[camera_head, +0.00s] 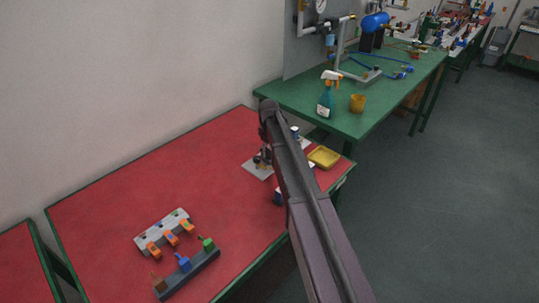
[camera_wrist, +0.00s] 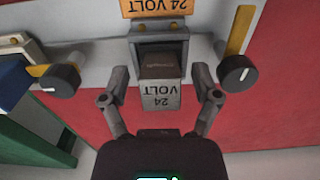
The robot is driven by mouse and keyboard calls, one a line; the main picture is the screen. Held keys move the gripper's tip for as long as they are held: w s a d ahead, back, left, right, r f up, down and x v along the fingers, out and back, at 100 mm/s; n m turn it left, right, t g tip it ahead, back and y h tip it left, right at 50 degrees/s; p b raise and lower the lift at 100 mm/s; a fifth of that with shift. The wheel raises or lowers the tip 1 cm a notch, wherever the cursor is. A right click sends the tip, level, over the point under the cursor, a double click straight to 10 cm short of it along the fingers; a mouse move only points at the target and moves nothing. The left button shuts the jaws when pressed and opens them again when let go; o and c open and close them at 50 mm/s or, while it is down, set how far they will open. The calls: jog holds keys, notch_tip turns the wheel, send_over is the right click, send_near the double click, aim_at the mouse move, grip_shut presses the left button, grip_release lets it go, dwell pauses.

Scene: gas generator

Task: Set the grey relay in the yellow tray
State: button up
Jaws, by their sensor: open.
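The grey relay (camera_wrist: 161,94), marked "24 VOLT", sits at a dark square socket (camera_wrist: 150,47) in a light panel in the wrist view. My gripper (camera_wrist: 161,82) is open, with one finger on each side of the relay. Gaps show between the fingers and the relay, so it is not clamped. The yellow tray (camera_head: 324,157) lies at the right end of the red table in the head view, just right of my arm. My arm covers much of that area, and I cannot make out the relay there.
Two black knobs (camera_wrist: 238,74) (camera_wrist: 60,80) flank the socket, and an orange "24 VOLT" block (camera_wrist: 160,7) is above it. A rack with coloured pieces (camera_head: 187,271) stands at the front of the red table (camera_head: 120,190).

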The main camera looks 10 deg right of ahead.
dwell(0.5)
grip_shut()
jog(key=shift+r, duration=0.1)
notch_tip(320, 180, up, 10)
jog(key=p, duration=1)
dwell(0.8)
